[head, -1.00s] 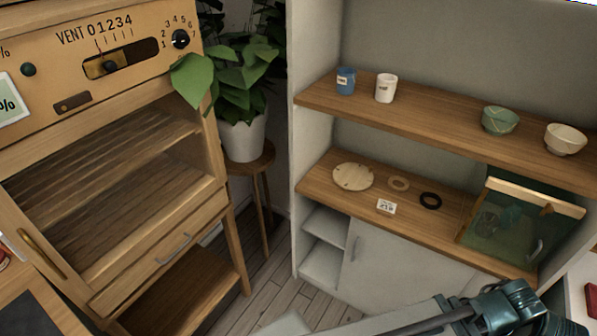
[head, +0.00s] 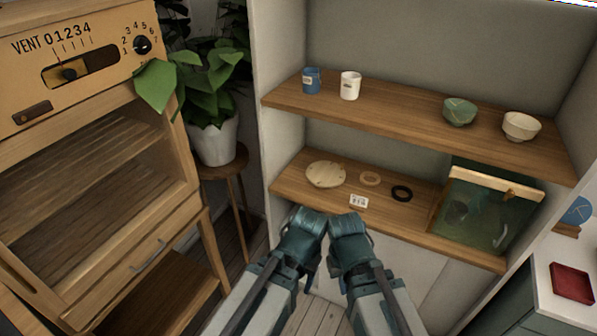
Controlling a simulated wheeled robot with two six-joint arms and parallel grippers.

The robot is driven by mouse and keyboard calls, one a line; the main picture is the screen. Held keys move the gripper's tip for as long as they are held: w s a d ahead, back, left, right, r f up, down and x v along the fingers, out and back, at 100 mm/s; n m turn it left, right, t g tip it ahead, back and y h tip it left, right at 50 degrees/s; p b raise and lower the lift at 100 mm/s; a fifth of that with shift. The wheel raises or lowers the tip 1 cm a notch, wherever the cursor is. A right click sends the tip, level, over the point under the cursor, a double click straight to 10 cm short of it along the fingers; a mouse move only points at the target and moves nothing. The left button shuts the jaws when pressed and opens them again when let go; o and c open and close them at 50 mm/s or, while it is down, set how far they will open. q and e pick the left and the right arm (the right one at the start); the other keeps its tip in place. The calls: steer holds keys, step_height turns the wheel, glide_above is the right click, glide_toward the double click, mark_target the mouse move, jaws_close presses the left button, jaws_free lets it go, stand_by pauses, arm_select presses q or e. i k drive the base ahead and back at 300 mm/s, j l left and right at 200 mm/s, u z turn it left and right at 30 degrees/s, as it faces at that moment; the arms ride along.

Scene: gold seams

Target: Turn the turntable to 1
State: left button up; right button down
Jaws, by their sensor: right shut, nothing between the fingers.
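A round pale wooden disc (head: 325,174), which looks like the turntable, lies flat on the lower wooden shelf at its left. Small dark marks show near its rim; I cannot read any number on it. My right gripper (head: 347,222) is shut and empty, in front of the lower shelf, below and right of the disc and apart from it. My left gripper (head: 309,221) is beside it, tip close to tip, just below the disc in the picture; its jaws cannot be made out.
A small printed card (head: 358,201), a tan ring (head: 370,178) and a black ring (head: 401,193) lie right of the disc. A glass-fronted box (head: 480,215) stands farther right. Cups and bowls stand on the upper shelf (head: 410,120). A wooden cabinet (head: 95,190) and a potted plant (head: 215,140) are at left.

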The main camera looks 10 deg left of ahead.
mark_target(327, 174)
steer(key=i+l, duration=0.1)
steer(key=i, duration=1)
steer(key=l+z, duration=0.05)
